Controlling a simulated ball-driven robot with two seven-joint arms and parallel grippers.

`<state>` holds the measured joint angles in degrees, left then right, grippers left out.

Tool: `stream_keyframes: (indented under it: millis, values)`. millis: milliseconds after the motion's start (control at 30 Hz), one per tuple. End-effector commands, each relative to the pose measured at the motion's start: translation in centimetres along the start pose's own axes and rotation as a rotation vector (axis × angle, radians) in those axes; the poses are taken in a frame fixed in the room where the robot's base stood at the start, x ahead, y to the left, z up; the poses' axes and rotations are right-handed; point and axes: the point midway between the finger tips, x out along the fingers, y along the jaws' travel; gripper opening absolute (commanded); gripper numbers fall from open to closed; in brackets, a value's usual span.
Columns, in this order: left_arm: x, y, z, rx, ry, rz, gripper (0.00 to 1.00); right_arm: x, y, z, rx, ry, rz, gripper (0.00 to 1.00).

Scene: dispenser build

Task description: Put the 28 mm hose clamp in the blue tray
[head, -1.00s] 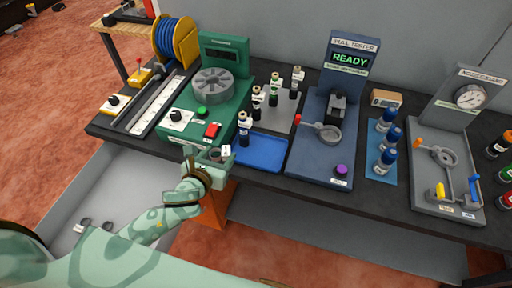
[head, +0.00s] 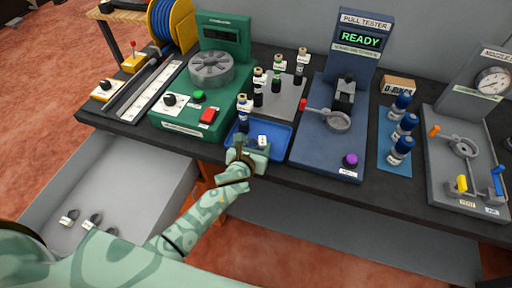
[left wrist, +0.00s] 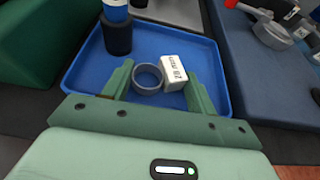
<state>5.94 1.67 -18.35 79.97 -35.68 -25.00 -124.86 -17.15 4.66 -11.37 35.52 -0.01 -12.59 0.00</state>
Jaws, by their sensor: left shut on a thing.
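The 28 mm hose clamp (left wrist: 148,79) is a grey ring with a white block marked "28 mm". In the left wrist view it sits between the fingers of my left gripper (left wrist: 157,88), which is shut on it. Behind it is the blue tray (left wrist: 196,50). In the head view my left gripper (head: 250,150) is at the front edge of the blue tray (head: 278,140), with the white block showing over the tray. I cannot tell whether the clamp touches the tray floor. My right gripper is not in view.
A dark bottle with a blue band (left wrist: 117,28) stands in the tray's left part. The green machine (head: 205,85) is to the left and the pull tester (head: 335,120) to the right. An open drawer (head: 125,175) below holds more clamps. The tray's right part is clear.

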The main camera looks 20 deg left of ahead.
Motion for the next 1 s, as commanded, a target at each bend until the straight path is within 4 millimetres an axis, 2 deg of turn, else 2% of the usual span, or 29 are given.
stream_keyframes:
  millis: [333,367,400,433,767,867,1000]
  values:
    - [0.1,0.0,-0.2,0.0,-0.002,-0.001,0.35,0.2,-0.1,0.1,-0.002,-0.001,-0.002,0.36]
    - [0.1,0.0,-0.1,-0.001,-0.002,-0.001,0.66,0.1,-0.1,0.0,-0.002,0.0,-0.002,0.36]
    - [0.1,0.0,-0.1,-0.001,-0.002,-0.001,0.77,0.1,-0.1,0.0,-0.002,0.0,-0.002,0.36]
    - [0.1,0.0,-0.1,-0.001,-0.002,0.0,0.79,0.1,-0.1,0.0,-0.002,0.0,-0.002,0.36]
    - [-0.2,0.0,0.5,-0.001,-0.003,0.0,0.79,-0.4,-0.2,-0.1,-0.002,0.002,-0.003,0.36]
    - [-1.7,0.0,0.4,0.001,-0.002,-0.001,0.79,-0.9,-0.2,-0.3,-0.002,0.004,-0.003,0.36]
    - [-5.0,0.1,0.5,0.0,-0.001,-0.001,0.79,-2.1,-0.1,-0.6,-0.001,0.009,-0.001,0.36]
